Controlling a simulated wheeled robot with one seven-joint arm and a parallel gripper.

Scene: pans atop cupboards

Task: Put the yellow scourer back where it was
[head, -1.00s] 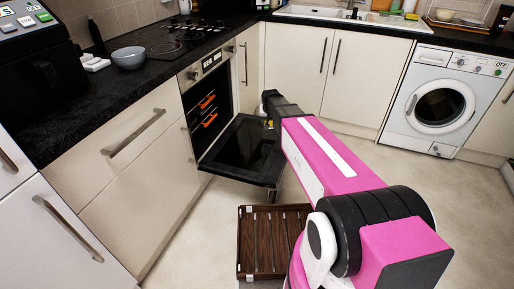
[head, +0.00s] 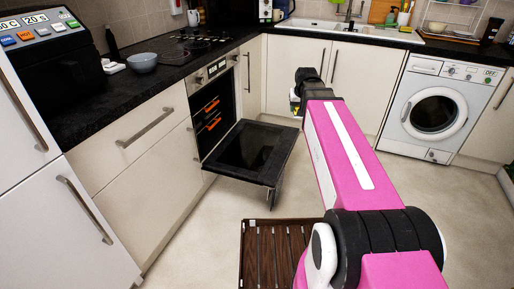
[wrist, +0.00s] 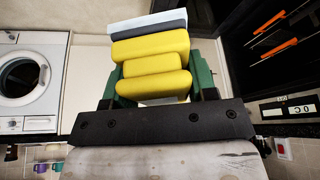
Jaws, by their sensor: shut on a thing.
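The yellow scourer (wrist: 150,65) is a yellow block with a dark grey layer and a pale edge at its far end. It fills the space between the green fingers of my gripper (wrist: 155,82) in the wrist view. My gripper is shut on it. In the head view my gripper (head: 296,102) is small and partly hidden by my wrist. It is held in the air, just above and right of the open oven door in the picture. Only a speck of yellow shows there.
The oven door (head: 270,172) hangs open, low, left of my arm. A dark slatted wooden crate (head: 256,235) is on the floor near me. The black counter (head: 75,115) bears a grey bowl (head: 142,63). The sink (head: 335,27) and washing machine (head: 430,110) are at the back.

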